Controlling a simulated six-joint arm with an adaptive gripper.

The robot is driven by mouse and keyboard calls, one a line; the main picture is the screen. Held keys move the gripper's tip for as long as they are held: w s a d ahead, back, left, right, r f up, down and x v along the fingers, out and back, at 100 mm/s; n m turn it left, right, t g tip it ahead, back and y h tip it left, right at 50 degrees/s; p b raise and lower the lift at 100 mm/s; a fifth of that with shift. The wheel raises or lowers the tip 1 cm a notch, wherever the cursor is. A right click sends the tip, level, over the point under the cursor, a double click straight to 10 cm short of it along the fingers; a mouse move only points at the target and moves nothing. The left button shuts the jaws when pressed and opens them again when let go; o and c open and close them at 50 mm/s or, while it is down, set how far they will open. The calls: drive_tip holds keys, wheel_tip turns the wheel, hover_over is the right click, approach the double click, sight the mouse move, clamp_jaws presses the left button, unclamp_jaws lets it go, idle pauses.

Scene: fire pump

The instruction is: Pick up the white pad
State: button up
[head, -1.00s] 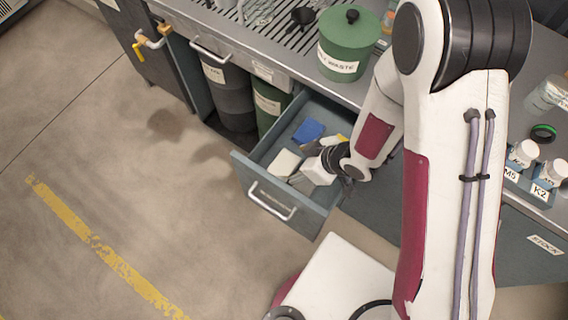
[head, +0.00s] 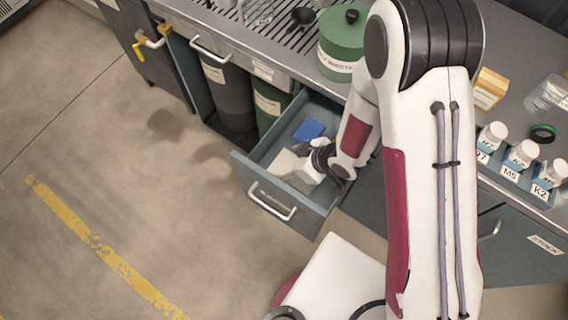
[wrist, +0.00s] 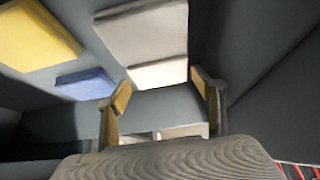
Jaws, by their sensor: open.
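The white pad (head: 283,164) lies in the open drawer, near its left front side. In the wrist view the white pad (wrist: 145,38) is a pale block just beyond the fingertips, with a lighter side face toward me. My gripper (wrist: 162,90) is open and empty, its two yellow-lined fingers spread at either side of the pad's near end. In the head view my gripper (head: 305,170) is inside the drawer, right beside the pad and partly covering it. I cannot tell whether a finger touches the pad.
A blue pad (head: 308,130) lies behind in the drawer; it also shows in the wrist view (wrist: 86,84) with a yellow pad (wrist: 38,38) beside it. The drawer walls (head: 318,222) are close around my gripper. A green waste can (head: 342,45) stands on the counter above.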

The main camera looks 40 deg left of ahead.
drive_tip(key=shift+x, duration=0.8)
drive_tip(key=c, duration=0.5)
